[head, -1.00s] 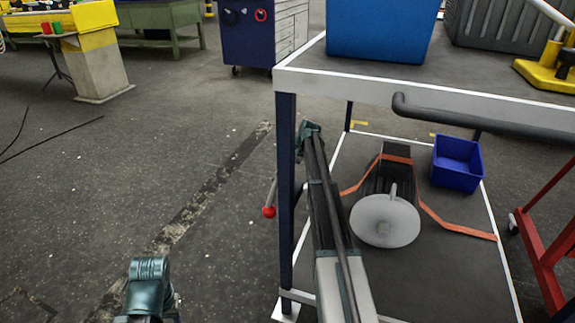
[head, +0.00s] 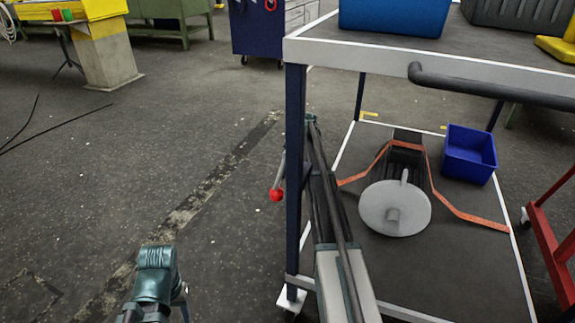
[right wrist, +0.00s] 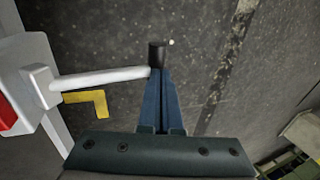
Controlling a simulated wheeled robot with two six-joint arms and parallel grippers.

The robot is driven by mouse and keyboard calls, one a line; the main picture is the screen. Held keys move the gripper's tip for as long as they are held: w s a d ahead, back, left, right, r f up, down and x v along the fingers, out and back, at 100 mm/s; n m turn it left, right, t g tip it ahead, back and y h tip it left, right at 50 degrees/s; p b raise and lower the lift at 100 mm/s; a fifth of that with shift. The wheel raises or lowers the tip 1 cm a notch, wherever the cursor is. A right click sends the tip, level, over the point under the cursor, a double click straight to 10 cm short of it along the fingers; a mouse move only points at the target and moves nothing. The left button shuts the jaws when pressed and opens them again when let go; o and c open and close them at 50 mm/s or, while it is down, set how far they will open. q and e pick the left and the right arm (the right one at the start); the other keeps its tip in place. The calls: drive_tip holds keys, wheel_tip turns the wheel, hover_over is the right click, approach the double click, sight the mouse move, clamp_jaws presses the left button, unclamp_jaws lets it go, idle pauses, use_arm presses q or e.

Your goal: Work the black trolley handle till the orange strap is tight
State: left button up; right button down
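The orange strap (head: 462,212) runs over a black ribbed block (head: 406,160) on the trolley's lower shelf and down both sides toward the shelf edges. Its right part bends and looks slack. A pale disc (head: 395,210) stands in front of the block. In the right wrist view, a pale crank arm (right wrist: 100,80) leaves a white bracket and ends in the black handle (right wrist: 157,50). My right gripper (right wrist: 162,78) has its blue fingers close together at this handle, apparently closed on it. In the head view that gripper is hidden. My left gripper is out of view.
The trolley's upper shelf (head: 400,52) carries a blue bin (head: 395,15). A dark push bar (head: 490,88) sticks out in front. A red-knobbed lever (head: 276,195) hangs beside the left post (head: 295,160). A small blue box (head: 470,155) stands on the lower shelf.

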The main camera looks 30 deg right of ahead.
drive_tip(key=shift+w+a, duration=0.1)
drive_tip(key=shift+a, duration=0.1)
drive_tip(key=shift+r+p, duration=0.65)
drive_tip(key=shift+p, duration=0.25)
drive_tip(key=w+a+p+v, duration=0.1)
drive_tip(key=w+p+v, duration=0.1)
drive_tip(key=p+v, duration=1)
drive_tip(key=shift+r+p, duration=0.3)
drive_tip(key=shift+r, duration=0.4)
drive_tip(key=shift+s+a, duration=0.1)
drive_tip(key=s+d+r+t+y+p, duration=0.2)
drive_tip(key=s+d+r+p, duration=0.3)
drive_tip(key=s+d+r, duration=0.2)
drive_tip(key=shift+s+d+r, duration=0.15)
drive_tip(key=shift+s+r, duration=0.25)
drive_tip(key=shift+s, duration=0.2)
drive_tip(key=shift+f, duration=0.1)
